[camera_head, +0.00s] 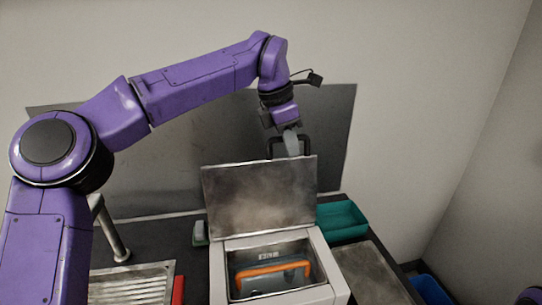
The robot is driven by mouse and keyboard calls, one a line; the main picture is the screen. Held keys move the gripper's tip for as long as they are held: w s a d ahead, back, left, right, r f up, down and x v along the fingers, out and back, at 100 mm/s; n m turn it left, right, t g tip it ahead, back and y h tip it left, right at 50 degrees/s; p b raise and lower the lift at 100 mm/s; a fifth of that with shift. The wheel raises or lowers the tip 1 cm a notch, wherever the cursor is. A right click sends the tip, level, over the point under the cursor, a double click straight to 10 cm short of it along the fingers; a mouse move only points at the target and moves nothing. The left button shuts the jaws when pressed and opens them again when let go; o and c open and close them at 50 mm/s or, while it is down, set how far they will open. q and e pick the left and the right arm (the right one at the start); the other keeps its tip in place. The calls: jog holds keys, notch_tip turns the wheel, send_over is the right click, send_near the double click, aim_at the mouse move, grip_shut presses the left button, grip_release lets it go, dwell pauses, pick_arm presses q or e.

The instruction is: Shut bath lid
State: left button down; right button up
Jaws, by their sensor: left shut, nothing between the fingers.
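The bath (330,268) is a white box on the dark counter, with an orange-handled rack (272,268) inside its open basin. Its metal lid (260,195) stands raised, nearly upright, at the back edge of the basin. A black handle (306,146) shows just above the lid's top edge. My left gripper (291,146) reaches down from above at this handle, by the lid's top edge. Its fingers are shut with nothing between them. The lid hides the lower part of the handle, and I cannot tell whether the fingers touch it. My right gripper is out of view.
A teal bin (342,220) stands right of the bath, with a flat metal plate (372,272) in front of it. A ribbed drainer (132,286), a faucet (112,232) and a red item (178,290) lie left. A blue bin (430,290) is at lower right.

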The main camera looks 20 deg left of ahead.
pick_arm(q)
jog(key=shift+s+d+r+b, duration=0.15)
jog(key=shift+s+d, duration=0.2)
jog(key=shift+s, duration=0.15)
jog(key=shift+s+d+r+b, duration=0.15)
jog(key=shift+s+d, duration=0.15)
jog(key=shift+s, duration=0.15)
jog(key=shift+f, duration=0.1)
jog(key=s+d+b, duration=0.2)
jog(key=s, duration=0.1)
